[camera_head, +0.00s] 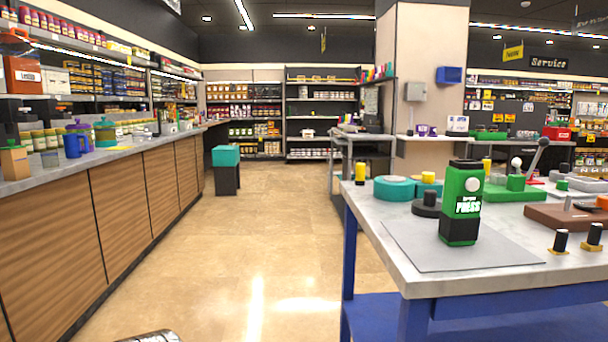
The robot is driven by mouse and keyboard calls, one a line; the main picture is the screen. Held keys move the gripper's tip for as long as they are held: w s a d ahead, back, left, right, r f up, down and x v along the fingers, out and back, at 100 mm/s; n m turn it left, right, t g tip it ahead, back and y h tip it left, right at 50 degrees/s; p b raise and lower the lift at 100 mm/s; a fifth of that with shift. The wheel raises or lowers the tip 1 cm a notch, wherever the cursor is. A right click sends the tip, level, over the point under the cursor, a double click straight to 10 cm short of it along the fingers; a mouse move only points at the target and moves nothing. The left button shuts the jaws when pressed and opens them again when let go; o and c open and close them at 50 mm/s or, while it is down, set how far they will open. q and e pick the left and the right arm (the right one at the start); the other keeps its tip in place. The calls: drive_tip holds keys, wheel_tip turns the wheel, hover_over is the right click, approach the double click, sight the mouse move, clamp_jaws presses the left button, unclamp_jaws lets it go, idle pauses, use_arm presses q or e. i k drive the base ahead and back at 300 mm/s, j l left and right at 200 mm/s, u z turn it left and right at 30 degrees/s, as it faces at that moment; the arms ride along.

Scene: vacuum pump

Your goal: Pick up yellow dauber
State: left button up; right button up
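Several small yellow-and-black pieces stand on the grey workbench (400,258) at the right; I cannot tell for sure which is the yellow dauber. One yellow-topped cylinder (360,169) stands upright near the bench's back left corner. A short yellow cylinder (428,177) shows by the teal rolls. Another yellow piece (487,166) stands behind the green bottle. Two black cylinders on yellow bases, one left (560,242) and one right (594,236), stand near the front right. Neither gripper shows; a dark, shiny part at the bottom left edge is too cut off to name.
A green and black bottle (463,203) stands on a grey mat (420,243). Teal rolls (394,188), a green tray (510,193) and a brown base with a lever (560,217) crowd the bench. A wooden counter (122,212) runs along the left. The aisle floor between is clear.

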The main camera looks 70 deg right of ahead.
sight(360, 180)
drive_tip(key=i+z, duration=0.45)
drive_tip(key=i+j+z, duration=0.1)
drive_tip(key=i+z, duration=0.15)
drive_tip(key=z, duration=0.25)
